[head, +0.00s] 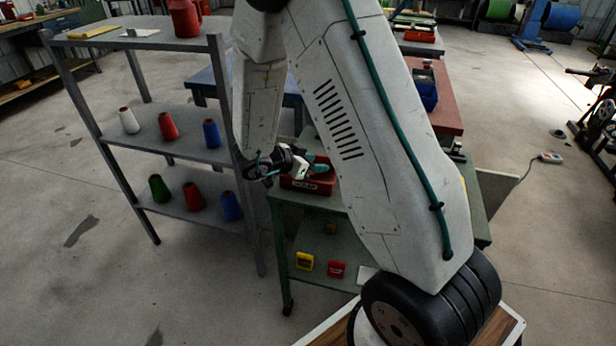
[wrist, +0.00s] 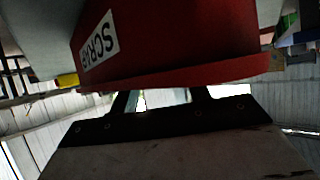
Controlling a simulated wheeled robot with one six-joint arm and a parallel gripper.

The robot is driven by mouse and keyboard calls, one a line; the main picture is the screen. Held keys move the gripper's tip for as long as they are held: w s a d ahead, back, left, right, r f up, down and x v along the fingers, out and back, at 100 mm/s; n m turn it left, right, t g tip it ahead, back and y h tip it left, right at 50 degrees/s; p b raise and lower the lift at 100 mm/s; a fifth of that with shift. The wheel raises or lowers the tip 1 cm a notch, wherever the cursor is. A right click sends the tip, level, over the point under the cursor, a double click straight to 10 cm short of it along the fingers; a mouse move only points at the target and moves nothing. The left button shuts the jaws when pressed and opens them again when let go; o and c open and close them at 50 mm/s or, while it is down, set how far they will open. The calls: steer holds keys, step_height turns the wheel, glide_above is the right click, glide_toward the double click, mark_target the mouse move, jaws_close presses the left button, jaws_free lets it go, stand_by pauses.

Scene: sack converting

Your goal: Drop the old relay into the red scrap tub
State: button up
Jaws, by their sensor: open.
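The red scrap tub (head: 308,185) stands on the top of a green trolley, its label facing me. In the wrist view the red tub (wrist: 190,45) fills the upper middle, with its "SCRAP" label upside down. My gripper (head: 312,169) is open at the tub, with its teal-tipped fingers over the tub's mouth in the head view. In the wrist view the tub's wall hides the fingertips. I cannot make out the old relay in either view; the tub's inside is mostly hidden.
The green trolley's lower shelf (head: 308,242) holds a yellow box (head: 305,261) and a red box (head: 337,270). A grey rack (head: 140,150) with several thread cones stands close on the left. My arm hides part of the trolley. A blue bin (head: 427,95) stands behind.

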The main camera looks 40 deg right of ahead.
steer(key=v, duration=0.7)
steer(key=shift+a+r, duration=0.15)
steer(key=shift+a, duration=0.25)
